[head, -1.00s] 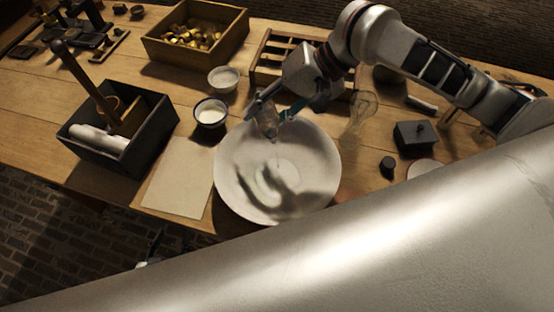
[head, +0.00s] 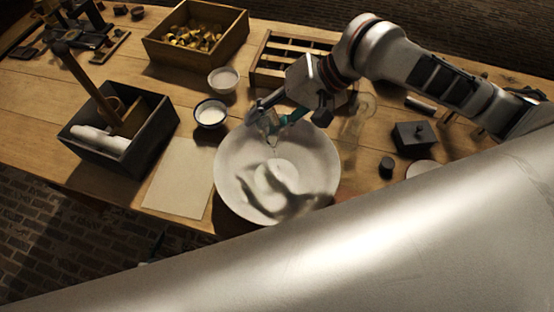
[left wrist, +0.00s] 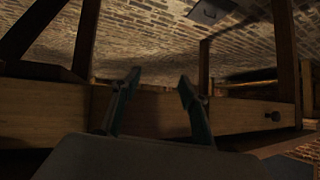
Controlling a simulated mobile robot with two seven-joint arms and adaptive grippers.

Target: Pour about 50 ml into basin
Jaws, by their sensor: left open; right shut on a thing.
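The wide white basin (head: 240,180) stands near the front edge of the wooden table. My right gripper (head: 270,113) is over its far rim, shut on a small clear glass vessel (head: 268,125). The vessel is tilted, with its lower end over the basin. A thin thread of liquid seems to hang below it; the amount in the basin cannot be read. My left gripper (left wrist: 155,95) is open and empty in the left wrist view, facing the table's front side. In the head view it is mostly hidden behind my pale arm.
A white sheet (head: 180,178) and a dark box (head: 150,150) with a wooden-handled tool lie left of the basin. Two small bowls (head: 210,112) (head: 223,80) stand behind it. A clear glass item (head: 360,115), a black lidded box (head: 413,138) and a dark cylinder (head: 386,167) are at right.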

